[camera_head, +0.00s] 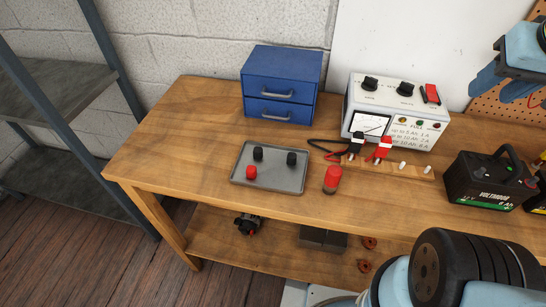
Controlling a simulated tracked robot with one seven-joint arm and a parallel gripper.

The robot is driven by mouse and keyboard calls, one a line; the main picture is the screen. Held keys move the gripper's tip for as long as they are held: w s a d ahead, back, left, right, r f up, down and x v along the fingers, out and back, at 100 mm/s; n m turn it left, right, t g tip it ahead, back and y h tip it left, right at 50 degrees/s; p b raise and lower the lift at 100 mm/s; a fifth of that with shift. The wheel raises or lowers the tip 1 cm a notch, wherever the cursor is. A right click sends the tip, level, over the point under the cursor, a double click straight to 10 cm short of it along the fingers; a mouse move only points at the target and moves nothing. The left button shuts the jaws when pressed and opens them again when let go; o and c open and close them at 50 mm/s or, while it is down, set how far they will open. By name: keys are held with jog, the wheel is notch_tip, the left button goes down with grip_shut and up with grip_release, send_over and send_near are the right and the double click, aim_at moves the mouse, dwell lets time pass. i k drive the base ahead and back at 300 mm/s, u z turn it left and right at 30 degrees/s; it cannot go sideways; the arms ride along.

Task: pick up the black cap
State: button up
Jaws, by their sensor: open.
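Two black caps stand on a grey tray (268,181) on the workbench. One black cap (258,153) is at the tray's back left, and the other black cap (292,158) is toward its right side. A red cap (251,172) sits at the tray's front left. The three caps stand apart from each other. The frame does not show which black cap is meant. Part of my arm shows at the bottom right, but I cannot make out my gripper's fingers in this view.
A blue drawer box (282,84) stands behind the tray. A red-topped cylinder (332,180) is right of it. A white meter box (396,111) with clips and a black battery (485,181) stand farther right. The wooden bench (165,140) is clear left of the tray.

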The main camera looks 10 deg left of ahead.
aim_at(291, 158)
jog(key=u, duration=0.75)
jog(key=k, duration=0.75)
jog(key=u, duration=0.4)
jog(key=i, duration=0.5)
